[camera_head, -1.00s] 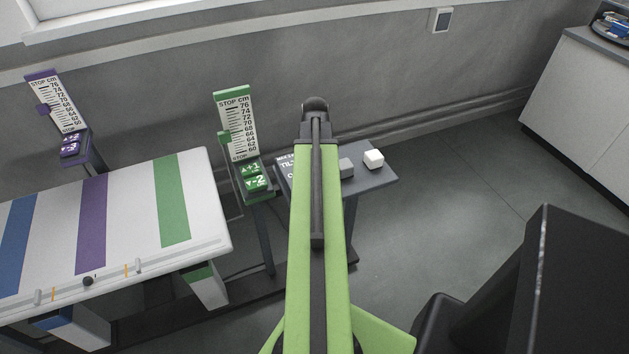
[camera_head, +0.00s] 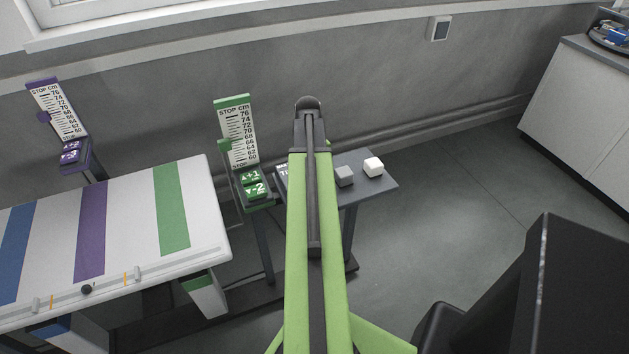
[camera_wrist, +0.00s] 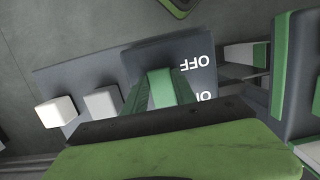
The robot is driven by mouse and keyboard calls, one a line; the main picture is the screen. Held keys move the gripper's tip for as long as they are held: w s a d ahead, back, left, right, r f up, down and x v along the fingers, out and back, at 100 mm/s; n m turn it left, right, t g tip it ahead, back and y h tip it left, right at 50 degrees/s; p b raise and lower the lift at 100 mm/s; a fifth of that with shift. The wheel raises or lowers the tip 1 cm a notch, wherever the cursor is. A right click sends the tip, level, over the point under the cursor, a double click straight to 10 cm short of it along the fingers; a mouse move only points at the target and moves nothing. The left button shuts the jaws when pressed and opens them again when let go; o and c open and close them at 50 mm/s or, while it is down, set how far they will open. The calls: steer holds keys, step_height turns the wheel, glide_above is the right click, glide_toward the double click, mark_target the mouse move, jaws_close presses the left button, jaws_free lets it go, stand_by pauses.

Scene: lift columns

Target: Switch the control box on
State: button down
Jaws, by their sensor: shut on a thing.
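The control box (camera_wrist: 143,60) is dark, with white OFF lettering and part of a second word, upside down in the wrist view. In the head view, only a lettered left strip of it (camera_head: 283,172) shows beside my arm. The lever's foot and exact tilt are hard to make out. In the head view my arm hides the gripper and the lever.
A grey block (camera_head: 344,176) and a white block (camera_head: 373,167) sit on the small grey table (camera_head: 372,188) right of the box. A green lift panel (camera_head: 253,187) stands close on the left, then a striped white table (camera_head: 130,220).

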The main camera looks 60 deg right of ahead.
steer(key=shift+g, duration=0.3)
steer(key=c, duration=1)
jaws_free()
steer(key=shift+d, duration=0.1)
steer(key=shift+w, duration=0.1)
steer(key=p+v, duration=1.6)
steer(key=v, duration=0.1)
steer(key=shift+d+r+p, duration=0.2)
steer(key=shift+d+p, duration=0.1)
steer(key=shift+p, duration=0.05)
